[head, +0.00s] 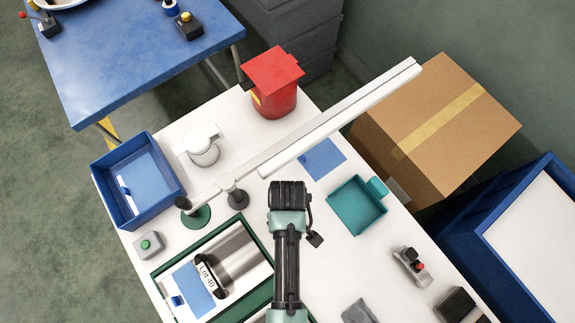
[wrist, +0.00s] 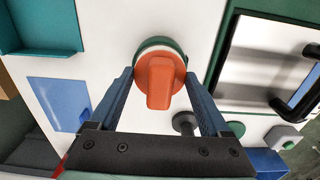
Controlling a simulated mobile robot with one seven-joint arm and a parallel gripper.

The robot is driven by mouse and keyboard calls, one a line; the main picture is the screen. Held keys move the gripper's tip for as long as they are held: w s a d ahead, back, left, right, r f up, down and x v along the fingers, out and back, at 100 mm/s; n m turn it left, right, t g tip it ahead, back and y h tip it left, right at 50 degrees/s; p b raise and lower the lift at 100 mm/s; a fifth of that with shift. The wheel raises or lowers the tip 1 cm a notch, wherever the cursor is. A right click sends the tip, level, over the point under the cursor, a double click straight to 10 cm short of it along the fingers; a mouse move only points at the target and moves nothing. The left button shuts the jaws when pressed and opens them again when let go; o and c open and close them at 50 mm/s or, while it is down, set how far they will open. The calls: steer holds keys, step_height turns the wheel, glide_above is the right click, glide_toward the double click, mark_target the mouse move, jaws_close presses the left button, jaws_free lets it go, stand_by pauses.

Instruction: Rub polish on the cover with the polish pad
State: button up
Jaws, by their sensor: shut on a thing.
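The polish pad (wrist: 160,82), a round piece with an orange grip and a green rim, is between my gripper's two blue fingers (wrist: 158,76) in the wrist view, and the gripper is shut on it. In the head view my gripper (head: 288,190) is above the white table, and the pad is hidden under it. The cover (head: 238,252) is a shiny steel plate with a black handle and a "Lot 40" label, in a green frame to the left of and below my gripper. The cover also shows at the right of the wrist view (wrist: 262,55), apart from the pad.
A long white lamp bar (head: 340,117) spans the table just beyond my gripper. A teal tray (head: 357,205), blue mat (head: 322,158), blue bin (head: 137,180), white canister (head: 203,148) and red bin (head: 273,85) stand around. A grey button box (head: 149,245) sits left of the frame.

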steer(key=shift+r+p, duration=3.25)
steer(key=shift+r, duration=0.1)
steer(key=shift+f, duration=0.1)
